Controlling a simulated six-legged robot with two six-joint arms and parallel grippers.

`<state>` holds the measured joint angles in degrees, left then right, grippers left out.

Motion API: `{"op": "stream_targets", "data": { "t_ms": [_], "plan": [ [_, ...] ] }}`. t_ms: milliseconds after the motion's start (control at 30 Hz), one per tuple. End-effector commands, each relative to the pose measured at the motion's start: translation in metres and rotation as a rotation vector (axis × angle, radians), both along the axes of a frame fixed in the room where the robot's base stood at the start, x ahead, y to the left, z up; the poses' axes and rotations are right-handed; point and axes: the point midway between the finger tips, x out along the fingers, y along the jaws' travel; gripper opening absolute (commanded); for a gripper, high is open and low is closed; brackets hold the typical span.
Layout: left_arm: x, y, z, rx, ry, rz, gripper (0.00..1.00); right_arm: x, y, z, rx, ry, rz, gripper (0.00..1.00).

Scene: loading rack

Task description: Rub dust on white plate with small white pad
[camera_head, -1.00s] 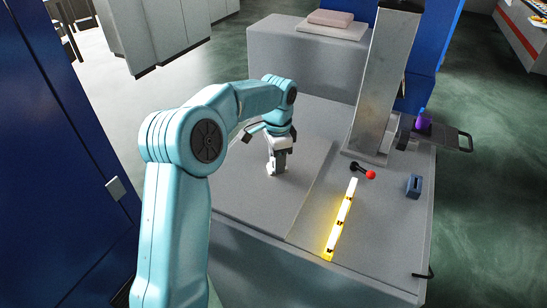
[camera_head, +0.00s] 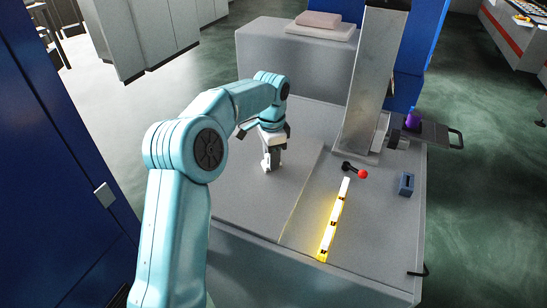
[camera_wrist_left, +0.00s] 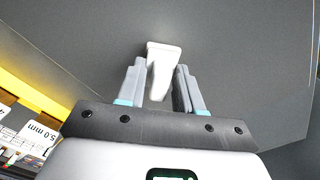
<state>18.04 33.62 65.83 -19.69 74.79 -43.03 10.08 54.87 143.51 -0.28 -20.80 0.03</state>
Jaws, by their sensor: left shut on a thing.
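My left gripper (camera_head: 271,167) points down at the flat pale grey plate (camera_head: 240,205) on top of the bench. In the left wrist view its two fingers (camera_wrist_left: 160,78) are shut on the small white pad (camera_wrist_left: 163,54), which sticks out past the fingertips. The pad is low over the plate; I cannot tell for sure whether it touches. The plate looks grey rather than white, and no separate dust patch can be made out on it. My right gripper is not in view.
A lit yellow strip (camera_head: 334,222) lies right of the plate, with a red-knobbed lever (camera_head: 362,173) behind it. A metal column (camera_head: 365,90) stands at the back. A small blue block (camera_head: 407,184) is at the right. The plate's front part is clear.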

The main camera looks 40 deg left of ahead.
Motion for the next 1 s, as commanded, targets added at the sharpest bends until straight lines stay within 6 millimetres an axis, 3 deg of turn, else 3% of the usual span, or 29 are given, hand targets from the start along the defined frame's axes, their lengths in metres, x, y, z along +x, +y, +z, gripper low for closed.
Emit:
{"op": "stream_targets", "data": {
  "t_ms": [100, 1000],
  "plan": [
    [-0.011, -0.004, -0.006, -0.002, 0.003, -0.001, 0.11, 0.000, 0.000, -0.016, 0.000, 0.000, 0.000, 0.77],
    [-0.065, -0.021, -0.003, -0.002, 0.005, -0.001, 0.11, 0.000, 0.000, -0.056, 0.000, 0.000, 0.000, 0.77]
  ]
}}
